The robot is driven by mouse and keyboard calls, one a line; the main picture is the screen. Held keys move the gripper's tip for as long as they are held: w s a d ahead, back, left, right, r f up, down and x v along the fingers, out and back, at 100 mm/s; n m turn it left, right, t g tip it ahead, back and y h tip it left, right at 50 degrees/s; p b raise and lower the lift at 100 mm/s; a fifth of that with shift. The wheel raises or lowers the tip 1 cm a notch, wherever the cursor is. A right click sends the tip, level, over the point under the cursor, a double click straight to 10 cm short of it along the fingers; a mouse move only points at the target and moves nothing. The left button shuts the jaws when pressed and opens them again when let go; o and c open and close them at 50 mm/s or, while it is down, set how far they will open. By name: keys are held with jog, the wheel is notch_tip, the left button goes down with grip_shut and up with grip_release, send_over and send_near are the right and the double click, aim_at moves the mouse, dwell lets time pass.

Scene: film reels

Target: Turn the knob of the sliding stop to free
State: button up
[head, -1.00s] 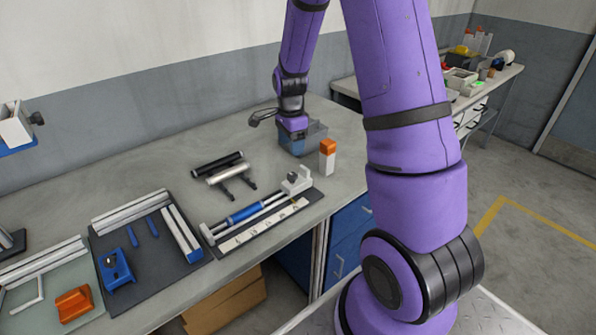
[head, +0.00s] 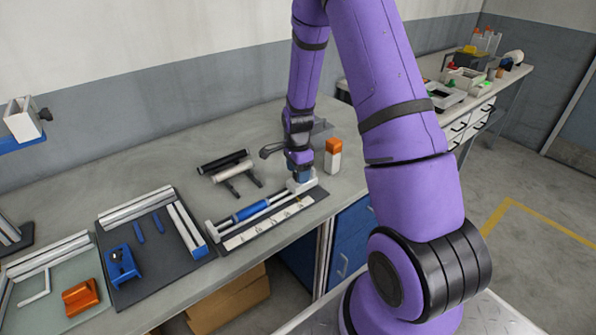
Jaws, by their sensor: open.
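The sliding stop is a pale block (head: 306,183) at the right end of a rail fixture (head: 262,212) with a blue cylinder (head: 251,210) and a white marked strip. In the head view its dark knob is hidden behind my gripper. My gripper (head: 301,178) points down right over the stop. Its fingers are small and partly hidden here, and no held thing shows. I cannot tell whether the fingers touch the knob.
A white bottle with an orange cap (head: 333,157) stands close to the right of my gripper. Dark and silver rods (head: 226,166) lie behind the fixture. A dark mat with blue parts (head: 143,248) is at left, beside an orange block (head: 80,296).

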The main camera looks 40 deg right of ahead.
jog(key=c, duration=0.9)
